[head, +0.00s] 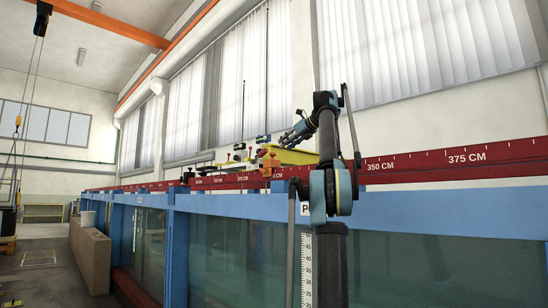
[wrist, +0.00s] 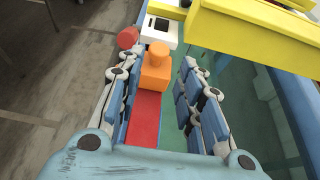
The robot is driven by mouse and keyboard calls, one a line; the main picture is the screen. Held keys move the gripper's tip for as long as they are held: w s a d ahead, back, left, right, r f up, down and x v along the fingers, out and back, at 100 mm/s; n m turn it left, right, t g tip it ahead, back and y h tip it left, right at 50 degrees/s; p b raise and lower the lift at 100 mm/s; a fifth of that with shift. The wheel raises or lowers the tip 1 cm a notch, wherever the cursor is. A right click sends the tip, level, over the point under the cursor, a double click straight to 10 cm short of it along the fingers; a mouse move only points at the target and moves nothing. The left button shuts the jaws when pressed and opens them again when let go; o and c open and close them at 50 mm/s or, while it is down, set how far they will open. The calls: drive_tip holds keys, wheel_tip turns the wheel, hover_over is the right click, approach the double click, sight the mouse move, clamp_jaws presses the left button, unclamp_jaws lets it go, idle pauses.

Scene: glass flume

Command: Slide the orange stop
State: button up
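The orange stop (wrist: 155,72) is a small block with a round knob on top. It sits on the red rail (wrist: 143,120) in the wrist view. It also shows in the head view (head: 269,164) on the red scale rail. My gripper (wrist: 161,64) is open, with one finger on each side of the stop near the fingertips. A gap shows on the right; the left finger is close to the stop, and I cannot tell whether it touches. In the head view my gripper (head: 292,134) appears above and beside the stop.
A yellow carriage (wrist: 255,35) spans the flume just beyond the stop, with a white block (wrist: 160,30) and a red knob (wrist: 128,38) near it. The blue-framed glass flume (head: 240,205) runs below the rail. Open floor lies at the left.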

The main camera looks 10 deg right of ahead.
drive_tip(key=x, duration=0.9)
drive_tip(key=shift+a, duration=0.15)
drive_tip(key=shift+c, duration=0.6)
clamp_jaws()
drive_tip(key=shift+w+a, duration=0.3)
drive_tip(key=shift+w, duration=0.3)
drive_tip(key=shift+w+a, duration=0.35)
drive_tip(key=shift+w, duration=0.2)
drive_tip(key=shift+w+a, duration=0.15)
drive_tip(key=shift+a, duration=0.2)
drive_tip(key=shift+o, duration=0.6)
unclamp_jaws()
